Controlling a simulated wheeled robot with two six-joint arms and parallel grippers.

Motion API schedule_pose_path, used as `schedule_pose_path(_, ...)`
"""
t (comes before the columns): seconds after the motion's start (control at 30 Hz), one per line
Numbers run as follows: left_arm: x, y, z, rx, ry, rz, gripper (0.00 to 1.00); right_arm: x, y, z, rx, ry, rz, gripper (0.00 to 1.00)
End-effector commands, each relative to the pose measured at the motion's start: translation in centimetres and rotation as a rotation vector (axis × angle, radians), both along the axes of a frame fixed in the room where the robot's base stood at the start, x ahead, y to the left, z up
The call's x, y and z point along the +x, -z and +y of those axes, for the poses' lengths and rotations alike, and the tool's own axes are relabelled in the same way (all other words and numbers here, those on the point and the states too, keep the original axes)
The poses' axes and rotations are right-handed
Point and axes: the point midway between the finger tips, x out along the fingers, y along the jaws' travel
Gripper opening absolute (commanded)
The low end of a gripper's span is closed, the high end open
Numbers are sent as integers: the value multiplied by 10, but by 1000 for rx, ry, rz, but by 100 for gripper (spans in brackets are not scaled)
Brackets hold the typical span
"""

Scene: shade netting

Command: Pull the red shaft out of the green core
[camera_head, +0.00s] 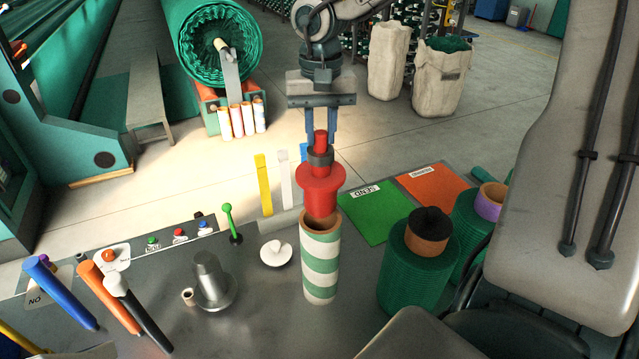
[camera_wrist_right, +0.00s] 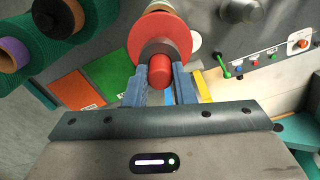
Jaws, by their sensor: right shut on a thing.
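The red shaft (camera_head: 321,180), with a wide red flange and a dark collar, stands upright at the mouth of the core. The green core (camera_head: 320,265) is a green-and-white striped tube standing on the grey table. The shaft's lower end meets the tube's open top; how much sits inside is hidden. My right gripper (camera_head: 321,140) comes from above and is shut on the shaft's upper end, above the flange. In the right wrist view the gripper's blue fingers (camera_wrist_right: 160,88) flank the shaft's red tip (camera_wrist_right: 160,70). My left gripper is not in view.
Green netting rolls (camera_head: 418,270) stand right of the core, near green (camera_head: 377,212) and orange (camera_head: 432,188) mats. A grey metal spindle (camera_head: 209,280), a white hook piece (camera_head: 276,253) and a green lever (camera_head: 230,222) are to the left.

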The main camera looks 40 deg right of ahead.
Motion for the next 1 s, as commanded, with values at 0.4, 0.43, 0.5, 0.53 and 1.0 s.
schedule_pose_path(0.4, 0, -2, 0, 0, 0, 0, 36, 0, -2, 0, 0, 0, -2, 0)
schedule_pose_path(0.43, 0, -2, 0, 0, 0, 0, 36, 0, -2, 0, 0, 0, -2, 0)
schedule_pose_path(0.5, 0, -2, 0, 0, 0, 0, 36, 0, -2, 0, 0, 0, -2, 0)
schedule_pose_path(0.53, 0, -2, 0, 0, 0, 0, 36, 0, -3, 0, 0, 0, -2, 0)
schedule_pose_path(1.0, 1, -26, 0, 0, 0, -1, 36, 1, -31, 0, -1, 0, -3, 0)
